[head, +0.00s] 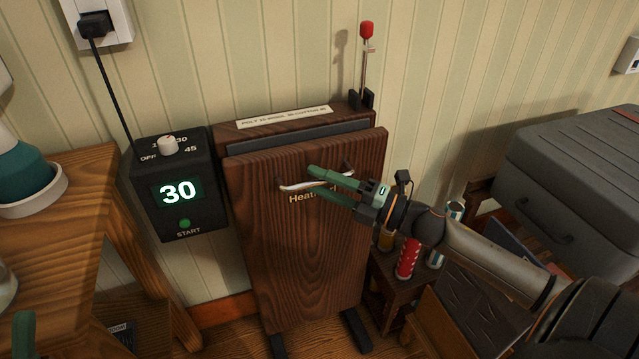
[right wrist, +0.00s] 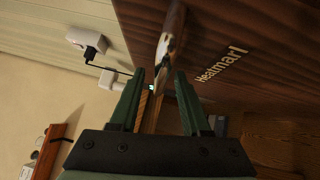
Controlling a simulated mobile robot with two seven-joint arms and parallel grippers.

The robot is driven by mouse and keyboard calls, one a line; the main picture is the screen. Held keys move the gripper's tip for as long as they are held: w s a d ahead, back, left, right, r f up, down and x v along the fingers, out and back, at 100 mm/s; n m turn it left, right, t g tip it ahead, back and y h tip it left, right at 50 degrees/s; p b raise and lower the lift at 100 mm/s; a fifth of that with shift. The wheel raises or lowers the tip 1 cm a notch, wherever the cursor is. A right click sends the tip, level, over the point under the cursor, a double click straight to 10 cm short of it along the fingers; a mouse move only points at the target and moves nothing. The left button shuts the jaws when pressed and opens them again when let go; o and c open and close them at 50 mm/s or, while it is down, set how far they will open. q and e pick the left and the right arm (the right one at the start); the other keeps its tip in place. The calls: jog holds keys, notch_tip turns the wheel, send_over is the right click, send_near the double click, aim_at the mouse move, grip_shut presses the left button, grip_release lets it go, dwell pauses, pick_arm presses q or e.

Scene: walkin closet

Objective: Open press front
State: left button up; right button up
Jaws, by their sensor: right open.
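The press (head: 300,250) is a dark wooden trouser press standing against the wall. Its front panel leans slightly out at the top, leaving a narrow gap that shows a dark pad (head: 290,130). A curved silver handle (head: 296,186) crosses the upper front; it also shows in the right wrist view (right wrist: 168,45). My right gripper (head: 316,182) is open at the handle, its green fingers on either side of it. In the right wrist view the handle lies between and beyond the fingertips (right wrist: 160,82); contact is unclear. Only a green tip of my left gripper (head: 24,335) shows.
A black timer box (head: 175,190) reading 30 hangs left of the press. A red-knobbed lever (head: 366,60) rises at its back right. A wooden table (head: 60,225) is at left. A small stand with cans (head: 408,258) and a grey suitcase (head: 580,170) are at right.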

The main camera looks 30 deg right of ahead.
jog(key=shift+w+a, duration=0.1)
jog(key=shift+w, duration=0.1)
jog(key=shift+c, duration=0.2)
grip_shut()
dwell(1.2)
